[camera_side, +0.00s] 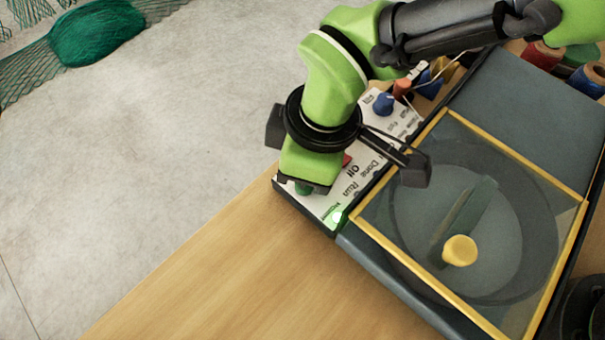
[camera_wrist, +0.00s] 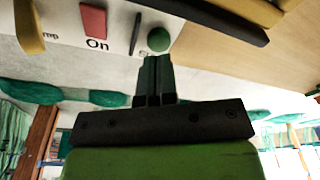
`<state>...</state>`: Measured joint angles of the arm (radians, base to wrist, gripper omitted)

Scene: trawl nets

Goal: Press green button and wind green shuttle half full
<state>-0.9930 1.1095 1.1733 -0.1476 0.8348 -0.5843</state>
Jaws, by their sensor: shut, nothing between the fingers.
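The green button (camera_wrist: 158,39) is a round knob on the white control panel (camera_wrist: 120,55); in the side view it shows partly (camera_side: 303,189) beneath my wrist. My gripper (camera_wrist: 154,60) is shut and empty, with its fingertips right at the button; I cannot tell whether they touch it. The fingers are hidden in the side view. A green lamp (camera_side: 337,216) glows at the panel's near corner. The dark green shuttle (camera_side: 467,217) lies slanted inside the winder, under a clear cover with a yellow frame (camera_side: 385,242). How much twine it carries is unclear.
A red switch (camera_wrist: 93,20) marked "On" sits near the green button. A blue knob (camera_side: 383,104) and an orange knob (camera_side: 402,87) stand farther along the panel. A yellow knob (camera_side: 459,250) shows at the winder. Spools (camera_side: 541,56) stand behind. The near wooden table (camera_side: 260,280) is clear.

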